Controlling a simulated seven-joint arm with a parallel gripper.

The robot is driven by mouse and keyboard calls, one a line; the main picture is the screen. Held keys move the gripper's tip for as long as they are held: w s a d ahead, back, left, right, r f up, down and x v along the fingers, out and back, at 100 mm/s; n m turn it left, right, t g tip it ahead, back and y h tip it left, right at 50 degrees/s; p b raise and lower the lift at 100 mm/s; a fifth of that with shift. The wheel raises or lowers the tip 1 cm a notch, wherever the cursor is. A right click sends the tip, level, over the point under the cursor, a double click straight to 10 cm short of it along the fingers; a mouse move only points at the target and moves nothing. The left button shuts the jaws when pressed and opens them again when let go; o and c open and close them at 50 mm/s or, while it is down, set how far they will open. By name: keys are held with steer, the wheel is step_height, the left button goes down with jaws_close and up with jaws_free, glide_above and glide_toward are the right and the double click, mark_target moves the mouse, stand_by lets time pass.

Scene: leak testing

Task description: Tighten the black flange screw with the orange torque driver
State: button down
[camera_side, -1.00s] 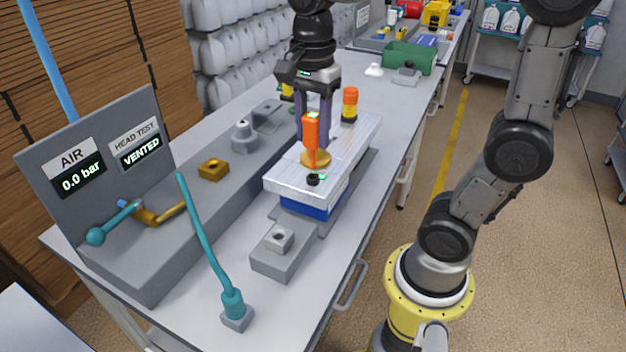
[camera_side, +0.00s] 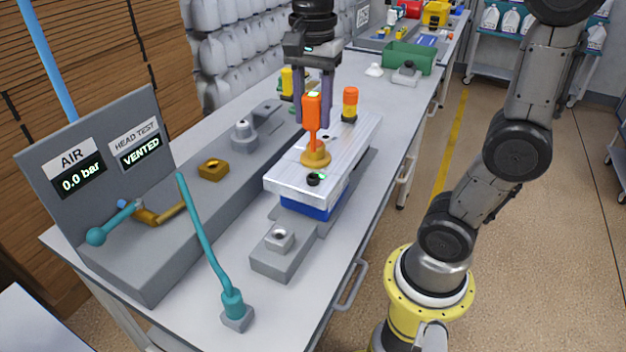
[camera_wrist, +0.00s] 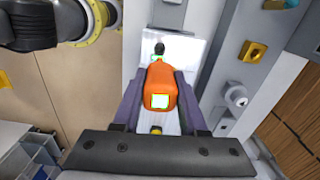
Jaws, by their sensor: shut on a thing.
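My gripper (camera_side: 313,110) is shut on the orange torque driver (camera_side: 311,107), which hangs upright with its tip down. In the wrist view the driver (camera_wrist: 160,88) sits between the two fingers, with a small lit display on top. The driver's shaft shows in front of the brass flange (camera_side: 316,157) on the silver plate; whether it touches the flange I cannot tell. The black flange screw (camera_side: 313,180) stands near the front end of the plate, with a small green light beside it. In the wrist view the screw (camera_wrist: 160,48) shows just beyond the driver.
The silver plate (camera_side: 285,183) rests on a blue block (camera_side: 305,208). The panel (camera_side: 95,165) reads 0.0 bar and VENTED. A teal lever (camera_side: 207,240) rises at the front left. A grey block with a nut (camera_side: 277,255) sits in front.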

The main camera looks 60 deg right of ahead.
steer(key=n, duration=0.4)
steer(key=shift+n, duration=0.3)
steer(key=n, duration=0.5)
stand_by(0.3)
steer(key=w+a+f+n, duration=0.2)
steer(key=w+n, duration=0.5)
steer(key=w, duration=1)
steer(key=shift+f+n, duration=0.3)
steer(key=shift+f, duration=0.3)
